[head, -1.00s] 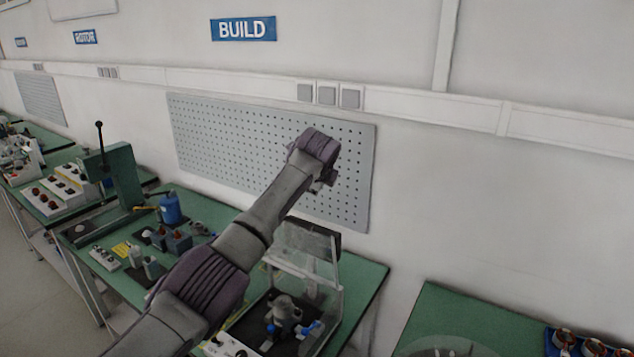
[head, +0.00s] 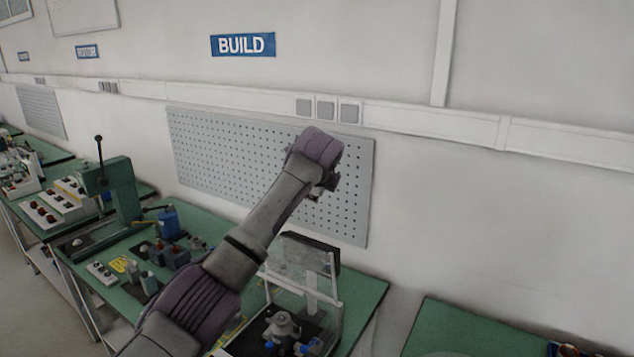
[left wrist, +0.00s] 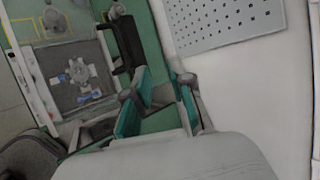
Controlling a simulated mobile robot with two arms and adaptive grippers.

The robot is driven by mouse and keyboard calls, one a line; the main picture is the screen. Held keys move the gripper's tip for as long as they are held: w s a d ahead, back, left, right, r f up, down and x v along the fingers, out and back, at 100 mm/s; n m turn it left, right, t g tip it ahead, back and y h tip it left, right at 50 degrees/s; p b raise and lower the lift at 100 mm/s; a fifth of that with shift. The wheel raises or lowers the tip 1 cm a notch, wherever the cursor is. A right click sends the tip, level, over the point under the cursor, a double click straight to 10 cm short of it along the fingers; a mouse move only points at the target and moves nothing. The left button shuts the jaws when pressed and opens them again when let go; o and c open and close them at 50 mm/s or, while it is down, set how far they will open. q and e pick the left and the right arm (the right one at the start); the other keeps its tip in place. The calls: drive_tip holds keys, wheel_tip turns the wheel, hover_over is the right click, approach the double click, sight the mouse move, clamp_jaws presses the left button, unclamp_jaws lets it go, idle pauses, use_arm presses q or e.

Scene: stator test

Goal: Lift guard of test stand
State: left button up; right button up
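The test stand's clear guard (head: 300,262) has a dark top edge and stands raised at the back of the stand in the head view. Below it, a grey motor part (head: 283,328) with blue clamps sits on the dark base; it also shows in the left wrist view (left wrist: 82,72). My left arm reaches across the bench, its wrist above and behind the guard. My left gripper (left wrist: 160,103) has its teal pads apart and seems empty, beside a dark bar (left wrist: 125,42) on the stand's edge. Its fingertips are not clear in the head view. My right gripper is in no view.
A perforated panel (head: 210,150) hangs on the wall close behind my left wrist. A green press (head: 120,185) and a blue container (head: 168,224) stand on the green bench to the left. Another green bench (head: 460,325) lies to the right across a gap.

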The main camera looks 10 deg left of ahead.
use_arm(q)
drive_tip(key=v, duration=0.8)
